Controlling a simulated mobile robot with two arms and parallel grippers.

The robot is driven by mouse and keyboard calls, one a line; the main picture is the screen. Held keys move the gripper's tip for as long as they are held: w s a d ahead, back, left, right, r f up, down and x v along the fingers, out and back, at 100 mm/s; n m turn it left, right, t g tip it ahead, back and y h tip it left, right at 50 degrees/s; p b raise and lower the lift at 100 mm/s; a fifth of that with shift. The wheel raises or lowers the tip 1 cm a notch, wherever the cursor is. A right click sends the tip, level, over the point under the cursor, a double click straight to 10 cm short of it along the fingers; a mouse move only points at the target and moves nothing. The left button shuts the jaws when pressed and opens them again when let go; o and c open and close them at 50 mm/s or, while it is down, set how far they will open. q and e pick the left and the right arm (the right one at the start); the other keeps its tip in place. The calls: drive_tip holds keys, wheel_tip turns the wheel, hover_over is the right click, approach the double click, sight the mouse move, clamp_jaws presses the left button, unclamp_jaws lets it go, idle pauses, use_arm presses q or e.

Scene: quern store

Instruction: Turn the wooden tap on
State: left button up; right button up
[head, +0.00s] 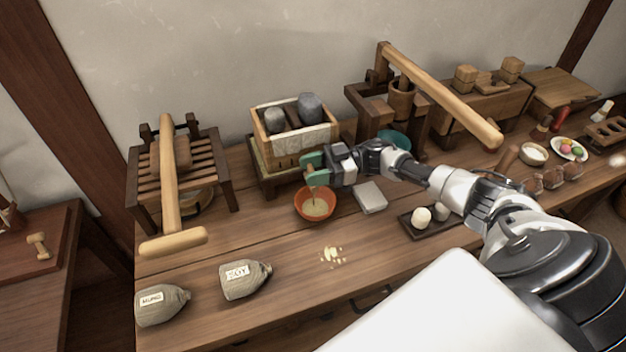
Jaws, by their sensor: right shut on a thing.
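The wooden tap (311,171) is at the front of the stone-weighted wooden box (297,140), mostly covered by my right gripper. My right gripper (313,172) comes in from the right with green fingertips and is shut on the tap. An orange bowl (300,206) with pale yellowish contents sits on the bench just under the tap. A thin pale line shows between tap and bowl, too small to tell whether it is flowing liquid. My left gripper is not in view.
A grey square block (370,197) lies right of the bowl. A dark tray (432,224) holds pale round things. Two labelled sacks (243,279) (161,304) and scattered yellowish bits (333,254) lie in front. A wooden press (181,172) stands left, a long-levered one (440,95) right.

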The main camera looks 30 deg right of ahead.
drive_tip(key=shift+a+n+g+b, duration=0.1)
drive_tip(key=shift+n+g+b, duration=0.4)
drive_tip(key=shift+g+b, duration=0.25)
drive_tip(key=o, duration=0.9)
drive_tip(key=shift+a, duration=0.1)
